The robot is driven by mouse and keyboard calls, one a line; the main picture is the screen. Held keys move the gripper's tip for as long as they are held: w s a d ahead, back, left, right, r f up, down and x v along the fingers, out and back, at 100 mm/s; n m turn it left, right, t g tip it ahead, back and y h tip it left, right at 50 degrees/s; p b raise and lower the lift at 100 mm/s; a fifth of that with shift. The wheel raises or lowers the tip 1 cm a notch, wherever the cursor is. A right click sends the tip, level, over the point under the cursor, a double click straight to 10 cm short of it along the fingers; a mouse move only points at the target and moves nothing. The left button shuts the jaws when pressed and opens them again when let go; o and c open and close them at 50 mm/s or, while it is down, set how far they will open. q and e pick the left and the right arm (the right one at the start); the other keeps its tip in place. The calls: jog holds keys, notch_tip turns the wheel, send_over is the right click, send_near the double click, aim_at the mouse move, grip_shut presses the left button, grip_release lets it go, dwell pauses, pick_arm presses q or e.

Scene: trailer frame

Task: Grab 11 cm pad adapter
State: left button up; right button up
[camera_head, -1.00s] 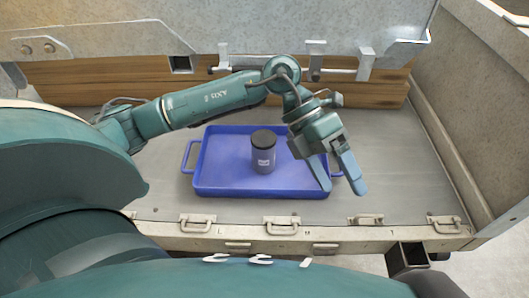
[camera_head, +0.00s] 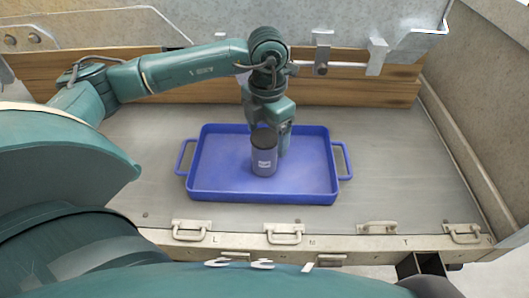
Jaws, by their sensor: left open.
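The pad adapter (camera_head: 264,161) is a grey-blue cylinder with a dark top and a small white label. The gripper is open. My right gripper is not in view.
The tray lies on a grey metal bed (camera_head: 400,160) with a handle at each side. A wooden board (camera_head: 360,88) and metal panel stand behind, and a side wall (camera_head: 485,110) rises at right. Metal latches (camera_head: 284,235) line the front edge. The bed is clear right of the tray.

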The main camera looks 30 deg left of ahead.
pick_arm(q)
jog(key=f, duration=0.5)
jog(key=shift+a, duration=0.2)
jog(key=shift+c, duration=0.2)
jog(key=c, duration=1.6)
